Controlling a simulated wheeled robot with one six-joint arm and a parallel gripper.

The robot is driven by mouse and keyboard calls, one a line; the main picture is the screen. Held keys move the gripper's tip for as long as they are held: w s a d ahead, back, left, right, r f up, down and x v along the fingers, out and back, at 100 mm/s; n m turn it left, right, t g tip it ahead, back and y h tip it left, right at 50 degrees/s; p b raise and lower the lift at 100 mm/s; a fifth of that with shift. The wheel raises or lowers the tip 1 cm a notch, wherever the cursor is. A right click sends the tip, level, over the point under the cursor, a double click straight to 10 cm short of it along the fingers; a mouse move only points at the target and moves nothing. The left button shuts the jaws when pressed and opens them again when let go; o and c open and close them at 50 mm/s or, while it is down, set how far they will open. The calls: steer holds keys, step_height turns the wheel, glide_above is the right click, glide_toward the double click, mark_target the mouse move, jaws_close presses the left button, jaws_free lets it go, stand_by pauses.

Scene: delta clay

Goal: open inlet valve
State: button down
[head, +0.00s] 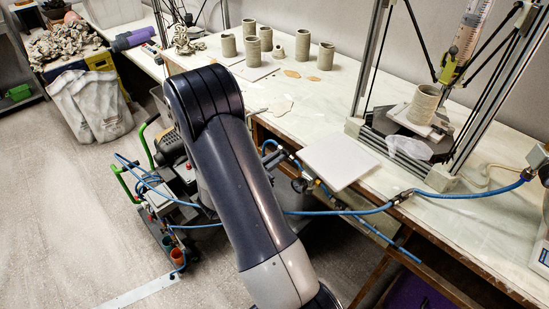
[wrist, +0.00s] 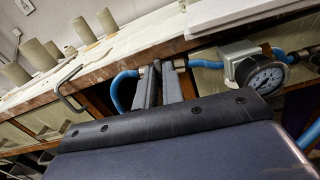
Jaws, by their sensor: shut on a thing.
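My gripper (wrist: 160,72) shows in the wrist view, with its two grey fingers close together at the blue air line below the table edge. It is shut on the inlet valve, which is mostly hidden between and behind the fingers. I cannot make out the handle's angle. A round pressure gauge (wrist: 266,77) on a light regulator body sits to the right of the fingers, apart from them.
The table (head: 325,115) bears several clay cylinders (head: 326,56) and a pale square board (head: 340,160) near its front edge. A clay printer frame with a cylinder (head: 424,104) stands at the right. A cart with green handles (head: 125,180) is left of my arm. Floor at left is open.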

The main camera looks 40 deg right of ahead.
steer(key=shift+s+r+n+t+y+p, duration=0.1)
steer(key=shift+n+t+y+p, duration=0.55)
steer(key=shift+n+p, duration=1.8)
steer(key=shift+n+t+y+p, duration=0.5)
steer(key=shift+n+t+p, duration=0.3)
steer(key=shift+n, duration=3.2)
steer(key=shift+s+r+n+t+y+p, duration=0.1)
steer(key=shift+n+t+y+p, duration=0.5)
steer(key=shift+n+p, duration=1.85)
steer(key=shift+f+n+b, duration=0.1)
steer(key=shift+n+b, duration=0.7)
steer(key=shift+n, duration=0.1)
steer(key=c, duration=1.5)
jaws_free()
steer(key=shift+c, duration=0.2)
steer(key=b+v, duration=0.1)
steer(key=v, duration=0.9)
steer(key=shift+a, duration=0.35)
